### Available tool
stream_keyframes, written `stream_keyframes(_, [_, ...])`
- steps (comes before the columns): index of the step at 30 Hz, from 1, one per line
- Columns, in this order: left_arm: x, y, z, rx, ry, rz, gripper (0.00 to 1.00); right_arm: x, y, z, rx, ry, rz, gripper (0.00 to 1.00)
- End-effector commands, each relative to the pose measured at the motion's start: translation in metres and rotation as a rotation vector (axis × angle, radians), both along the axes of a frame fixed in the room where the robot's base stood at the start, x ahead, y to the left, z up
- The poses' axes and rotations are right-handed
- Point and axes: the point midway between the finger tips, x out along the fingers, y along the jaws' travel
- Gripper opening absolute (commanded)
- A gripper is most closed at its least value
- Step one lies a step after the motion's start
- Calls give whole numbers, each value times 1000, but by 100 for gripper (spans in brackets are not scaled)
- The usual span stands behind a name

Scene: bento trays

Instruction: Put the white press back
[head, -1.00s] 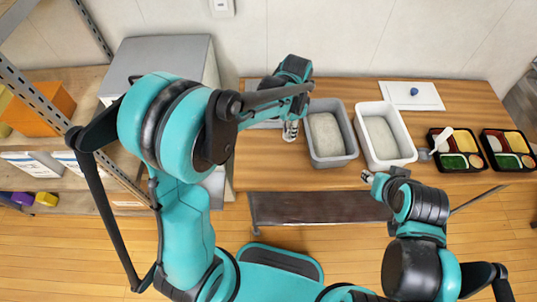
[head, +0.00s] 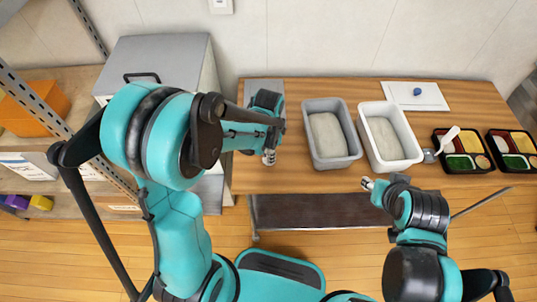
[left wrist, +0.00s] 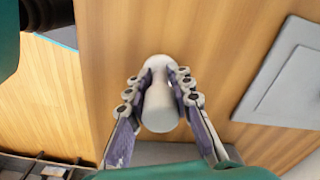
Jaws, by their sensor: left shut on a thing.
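The white press (left wrist: 158,108) shows in the left wrist view as a pale cylinder with a rounded end, between both fingers of my left gripper (left wrist: 160,92). The gripper is shut on it, above the wooden table. In the head view my left gripper (head: 268,157) is over the left part of the table, left of the grey bin; I cannot make out the press there. My right gripper (head: 368,184) is at the table's front edge, below the white bin; its jaws are too small to read.
A grey bin (head: 354,132) and a white bin (head: 414,134), both with pale contents, stand mid-table. A grey flat plate (left wrist: 285,75) lies near the left gripper. A white board (head: 436,100) with a blue item and two bento trays (head: 437,150) are right. Shelves stand left.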

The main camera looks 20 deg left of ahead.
Motion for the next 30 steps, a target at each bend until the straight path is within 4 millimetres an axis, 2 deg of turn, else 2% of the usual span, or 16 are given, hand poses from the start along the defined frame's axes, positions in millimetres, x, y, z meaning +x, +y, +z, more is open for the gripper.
stream_keyframes(5, [0, 0, -4, 0, 0, 0, 0, 0, 0, -5, 0, 0, 0, 40])
stream_keyframes(6, [0, 0, -3, 0, 0, 0, 31, 0, 0, -3, 0, 0, 0, 40])
stream_keyframes(7, [0, 0, -3, 0, 0, 0, 39, 0, 0, -3, 0, 0, 0, 40])
stream_keyframes(8, [0, 0, -3, 0, 0, 0, 42, 0, 0, -3, 0, 0, 0, 40])
stream_keyframes(20, [0, 0, 1, 0, 0, 0, 42, 0, 0, 1, 0, 0, 0, 40])
stream_keyframes(23, [0, 0, 13, 0, 0, 0, 42, 0, 0, 6, 0, 0, 0, 40])
stream_keyframes(30, [-1, 0, 67, 0, 0, 0, 42, 0, 0, 26, 0, 0, 0, 40])
